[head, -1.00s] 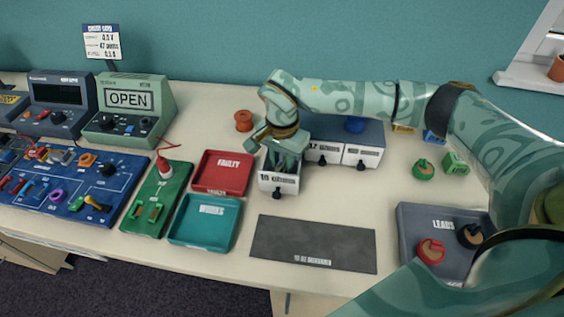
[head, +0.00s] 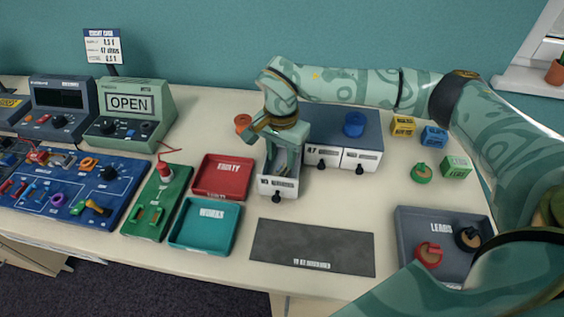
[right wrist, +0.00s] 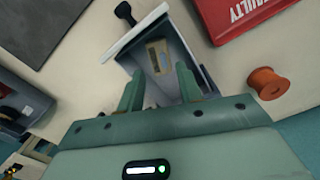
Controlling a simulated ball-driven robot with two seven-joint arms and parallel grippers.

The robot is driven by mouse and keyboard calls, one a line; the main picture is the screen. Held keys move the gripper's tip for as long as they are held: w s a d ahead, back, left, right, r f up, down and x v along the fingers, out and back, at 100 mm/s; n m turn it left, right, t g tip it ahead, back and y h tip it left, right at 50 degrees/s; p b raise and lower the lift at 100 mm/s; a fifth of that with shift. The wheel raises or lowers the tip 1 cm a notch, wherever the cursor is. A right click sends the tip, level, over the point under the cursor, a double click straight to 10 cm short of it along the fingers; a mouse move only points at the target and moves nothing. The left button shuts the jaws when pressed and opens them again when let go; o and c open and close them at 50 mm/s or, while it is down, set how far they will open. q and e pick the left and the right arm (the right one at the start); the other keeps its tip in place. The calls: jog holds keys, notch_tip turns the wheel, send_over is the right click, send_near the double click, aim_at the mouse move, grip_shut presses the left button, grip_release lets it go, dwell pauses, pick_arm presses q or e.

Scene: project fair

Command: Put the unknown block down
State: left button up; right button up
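A small tan and blue-grey block (right wrist: 158,57) lies inside the pulled-out white drawer; I take it for the unknown block. My right gripper (right wrist: 161,78) points down at this drawer, its two fingers apart on either side of the block in the picture. I see no contact between fingers and block. In the head view my right gripper (head: 284,160) is over the drawer (head: 277,186), whose front carries an ohms label. The block cannot be made out there. My left gripper is not in view.
The grey cabinet (head: 372,128) has two shut drawers beside the open one. A red faulty tray (head: 236,160) and teal works tray (head: 216,201) are left. A dark grey mat (head: 312,248) lies bare in front. An orange spool (right wrist: 268,82) stands near the drawer.

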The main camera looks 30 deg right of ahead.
aim_at(282, 170)
notch_tip(282, 170, up, 8)
jog(key=p, duration=0.1)
dwell(0.4)
